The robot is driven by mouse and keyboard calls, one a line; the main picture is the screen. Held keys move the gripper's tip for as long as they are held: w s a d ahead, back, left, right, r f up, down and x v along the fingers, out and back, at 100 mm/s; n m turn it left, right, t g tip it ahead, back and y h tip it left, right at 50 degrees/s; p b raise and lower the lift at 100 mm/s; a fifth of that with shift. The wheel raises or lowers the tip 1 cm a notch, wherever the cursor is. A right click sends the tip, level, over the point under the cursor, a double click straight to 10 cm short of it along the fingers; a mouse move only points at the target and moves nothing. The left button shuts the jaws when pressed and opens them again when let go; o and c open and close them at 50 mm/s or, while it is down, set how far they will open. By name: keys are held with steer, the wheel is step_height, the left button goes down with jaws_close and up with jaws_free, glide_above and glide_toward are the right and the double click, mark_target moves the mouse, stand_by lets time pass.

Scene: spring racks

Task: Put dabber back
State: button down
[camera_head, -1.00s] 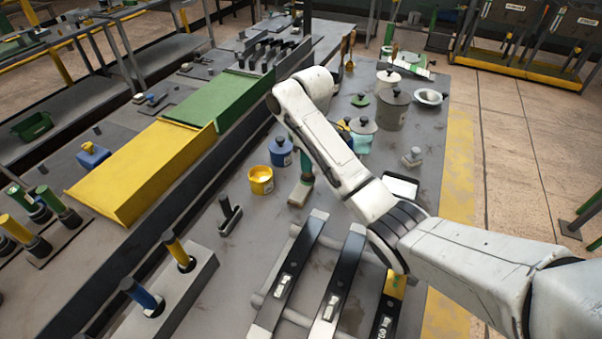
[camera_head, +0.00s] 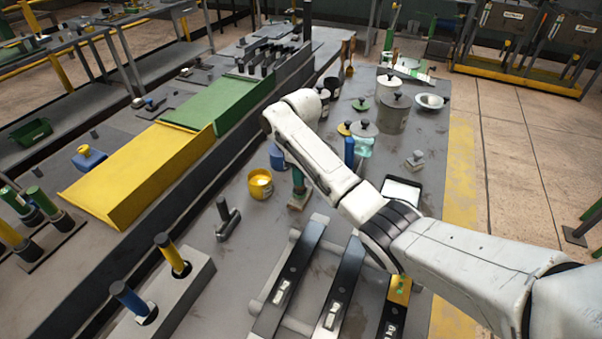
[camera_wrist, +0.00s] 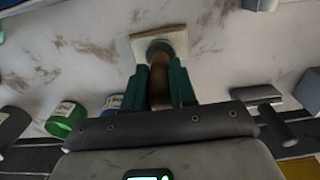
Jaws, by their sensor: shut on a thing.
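My gripper (camera_wrist: 161,88) is shut on the dabber's brown handle (camera_wrist: 158,92), with a green finger on each side of it. The dabber's pale square pad (camera_wrist: 143,42) shows beyond the fingertips in the wrist view. In the head view my gripper (camera_head: 298,180) points down, partly behind my arm, and the dabber's pad (camera_head: 297,202) shows just below it. It is just right of the yellow pot (camera_head: 260,185). I cannot tell whether the pad touches the bench.
A blue pot (camera_head: 277,157) is partly hidden by my arm. A dark T-handled tool (camera_head: 227,220) lies left of the dabber. Black-barred racks (camera_head: 340,285) stand in front. A black-rimmed tray (camera_head: 402,190) and lidded pots (camera_head: 395,112) are to the right and behind.

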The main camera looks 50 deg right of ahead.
steer(key=shift+f, duration=0.15)
steer(key=c, duration=0.9)
jaws_free()
step_height(320, 180, up, 10)
steer(key=p, duration=0.3)
steer(key=shift+r, duration=0.25)
steer(key=shift+r+p, duration=0.8)
steer(key=shift+r, duration=0.15)
